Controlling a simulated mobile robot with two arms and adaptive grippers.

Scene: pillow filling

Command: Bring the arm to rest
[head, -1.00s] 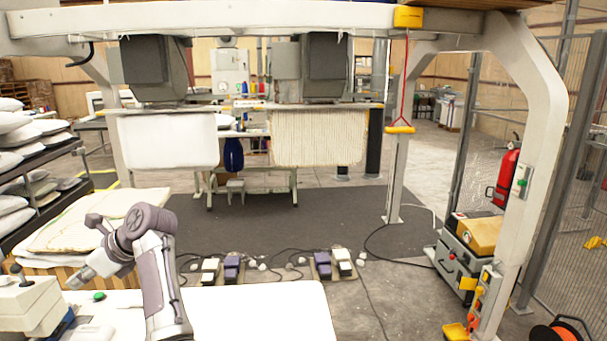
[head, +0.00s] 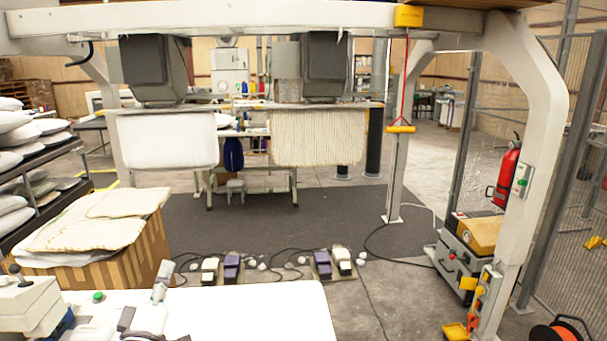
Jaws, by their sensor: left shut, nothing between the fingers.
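My left arm shows only in part at the lower left of the head view, low over the white table (head: 260,310). My left gripper (head: 163,277) is a small grey shape near the table's back edge, with its fingers together and nothing held. Most of that arm is below the frame. My right gripper is not in view.
A cardboard box (head: 135,262) with folded pillow covers (head: 95,232) stands behind the table at left. A white control box (head: 28,305) is at the left corner. Foot pedals (head: 231,268) lie on the floor beyond. The table's right part is clear.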

